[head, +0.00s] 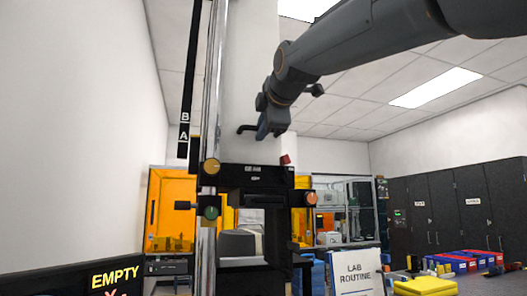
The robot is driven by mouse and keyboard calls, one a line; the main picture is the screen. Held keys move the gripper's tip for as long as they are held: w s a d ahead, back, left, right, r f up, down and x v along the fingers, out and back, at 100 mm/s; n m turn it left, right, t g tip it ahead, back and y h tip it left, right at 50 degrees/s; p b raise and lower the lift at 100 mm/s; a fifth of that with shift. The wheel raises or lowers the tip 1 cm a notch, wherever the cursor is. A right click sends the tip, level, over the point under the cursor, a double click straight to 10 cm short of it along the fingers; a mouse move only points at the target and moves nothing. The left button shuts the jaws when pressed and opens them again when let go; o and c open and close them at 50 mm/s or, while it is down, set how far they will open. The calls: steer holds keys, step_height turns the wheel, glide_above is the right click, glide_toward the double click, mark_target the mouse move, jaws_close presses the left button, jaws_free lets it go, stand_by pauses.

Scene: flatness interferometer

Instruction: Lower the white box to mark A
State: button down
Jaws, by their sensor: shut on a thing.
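A tall white body (253,70), which I take to be the white box, rises behind the chrome column (212,90) and above a black carriage (255,178). Its top is out of view. A black strip carries mark B (185,117) above mark A (184,136), left of the column. My gripper (258,130) is in front of the white body, just above the carriage. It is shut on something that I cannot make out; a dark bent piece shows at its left. A yellow knob (210,166), a green knob (210,212), an orange knob (310,198) and a red knob (286,160) show around the carriage.
A display (75,283) reading EMPTY stands at the lower left. A LAB ROUTINE sign (358,274) stands right of the carriage. Orange-windowed cabinets (170,215) are behind. Yellow blocks (425,287), coloured bins (470,262) and dark cabinets (455,205) are at the right.

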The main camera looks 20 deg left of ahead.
steer(key=shift+f, duration=0.35)
steer(key=shift+f+b, duration=0.55)
steer(key=shift+f, duration=0.05)
stand_by(0.7)
steer(key=c, duration=1.8)
jaws_free()
steer(key=shift+r, duration=0.1)
